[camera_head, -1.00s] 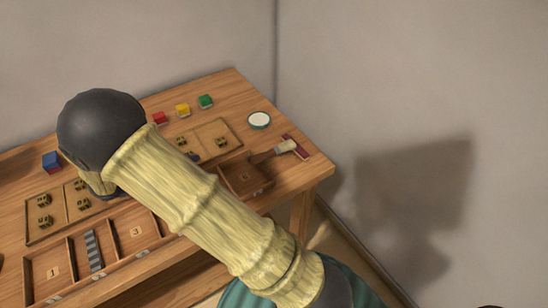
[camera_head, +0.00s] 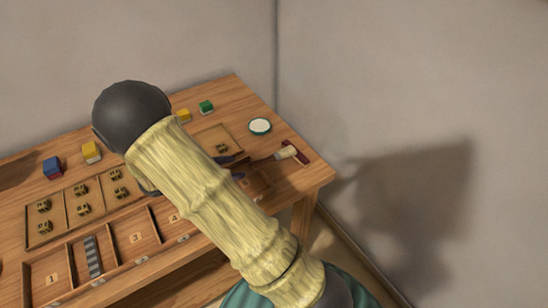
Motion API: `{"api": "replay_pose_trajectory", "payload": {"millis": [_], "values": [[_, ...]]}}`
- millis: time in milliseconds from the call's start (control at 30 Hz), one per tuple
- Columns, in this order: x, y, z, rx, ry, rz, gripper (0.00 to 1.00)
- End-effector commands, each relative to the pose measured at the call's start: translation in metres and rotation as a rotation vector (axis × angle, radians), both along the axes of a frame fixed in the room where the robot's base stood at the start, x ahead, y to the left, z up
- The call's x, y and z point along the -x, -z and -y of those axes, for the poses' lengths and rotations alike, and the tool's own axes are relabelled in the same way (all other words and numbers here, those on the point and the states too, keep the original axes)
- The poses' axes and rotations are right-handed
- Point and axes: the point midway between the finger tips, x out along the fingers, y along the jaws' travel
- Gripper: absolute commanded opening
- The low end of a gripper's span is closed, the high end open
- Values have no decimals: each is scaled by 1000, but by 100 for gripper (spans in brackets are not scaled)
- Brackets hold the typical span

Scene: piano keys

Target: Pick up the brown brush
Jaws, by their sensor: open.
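The brown brush (camera_head: 264,158) lies near the right end of the wooden table, with its dark handle pointing left and its pale bristles on a dark red pad (camera_head: 301,153). My gripper (camera_head: 236,168) is mostly hidden behind my arm. What appear to be its dark fingertips show past the arm's right edge, apart and open, a little left of the brush handle. I see nothing between them. Whether they touch the handle, and their height above the table, I cannot tell.
A round white dish (camera_head: 260,126) stands behind the brush. Numbered compartments (camera_head: 108,251) line the front. Walls stand behind and right of the table.

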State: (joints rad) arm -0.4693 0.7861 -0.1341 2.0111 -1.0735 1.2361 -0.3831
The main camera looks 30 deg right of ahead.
Motion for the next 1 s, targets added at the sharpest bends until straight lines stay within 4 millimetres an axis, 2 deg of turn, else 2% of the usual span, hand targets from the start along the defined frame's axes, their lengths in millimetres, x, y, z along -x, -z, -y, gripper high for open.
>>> {"api": "replay_pose_trajectory", "payload": {"millis": [133, 533, 833, 1000], "values": [[0, 6, 15, 0, 1, 1, 53], [0, 9, 18, 0, 0, 0, 53], [0, 28, 54, 0, 1, 0, 53], [0, 32, 61, 0, -2, 1, 53]]}}
